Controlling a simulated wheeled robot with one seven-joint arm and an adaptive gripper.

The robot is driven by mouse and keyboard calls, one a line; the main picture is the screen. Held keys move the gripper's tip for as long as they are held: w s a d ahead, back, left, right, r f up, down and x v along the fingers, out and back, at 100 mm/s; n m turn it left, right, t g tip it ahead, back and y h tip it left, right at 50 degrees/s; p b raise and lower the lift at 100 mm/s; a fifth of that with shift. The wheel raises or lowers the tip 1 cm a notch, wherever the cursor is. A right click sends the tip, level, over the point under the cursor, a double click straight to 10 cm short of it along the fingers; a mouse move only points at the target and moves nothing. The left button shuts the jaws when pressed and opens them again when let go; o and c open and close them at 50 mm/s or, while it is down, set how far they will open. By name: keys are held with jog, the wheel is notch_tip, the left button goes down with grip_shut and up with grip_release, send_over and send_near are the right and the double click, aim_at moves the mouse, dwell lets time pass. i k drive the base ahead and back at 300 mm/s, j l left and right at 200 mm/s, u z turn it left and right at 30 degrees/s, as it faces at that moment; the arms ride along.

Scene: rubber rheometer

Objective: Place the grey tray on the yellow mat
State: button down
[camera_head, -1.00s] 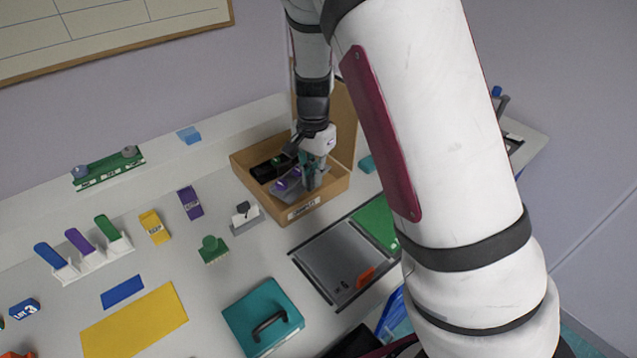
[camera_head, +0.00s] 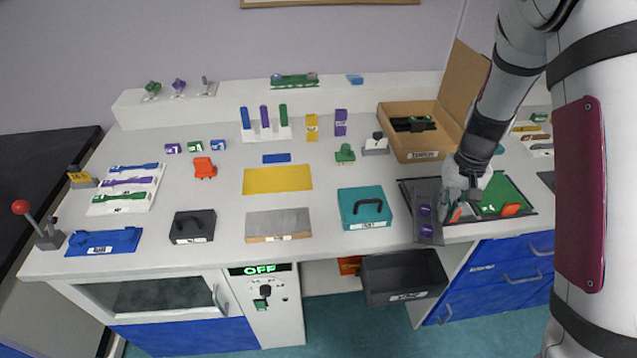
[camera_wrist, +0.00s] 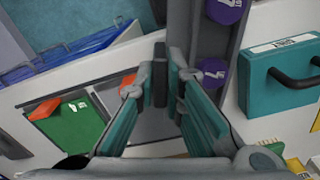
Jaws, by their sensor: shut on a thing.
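The grey tray (camera_head: 428,190) is long and narrow and carries purple round pieces marked with white labels. My gripper (camera_head: 455,197) is at its right side. In the wrist view my gripper's fingers (camera_wrist: 160,85) are shut on the tray's edge, and the tray (camera_wrist: 205,40) runs up past them with two purple pieces showing. The tray hangs over the left part of the dark-framed panel near the table's front edge. The yellow mat (camera_head: 277,179) lies flat and bare in the middle of the table, well to the left of the tray.
A teal case (camera_head: 364,208) stands between tray and mat. A grey plate (camera_head: 279,224) lies in front of the mat, a blue strip (camera_head: 276,158) behind it. An open cardboard box (camera_head: 420,150) stands behind the tray. A dark bin (camera_head: 403,277) is below the table front.

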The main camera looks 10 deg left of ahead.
aim_at(277, 178)
jog(key=k+j+u, duration=0.1)
jog(key=k+u, duration=0.3)
jog(key=k, duration=0.15)
jog(key=i+l+u, duration=0.1)
jog(key=i+u, duration=0.15)
jog(key=u, duration=0.15)
jog(key=i+l+u, duration=0.2)
jog(key=u, duration=0.2)
jog(key=i, duration=0.05)
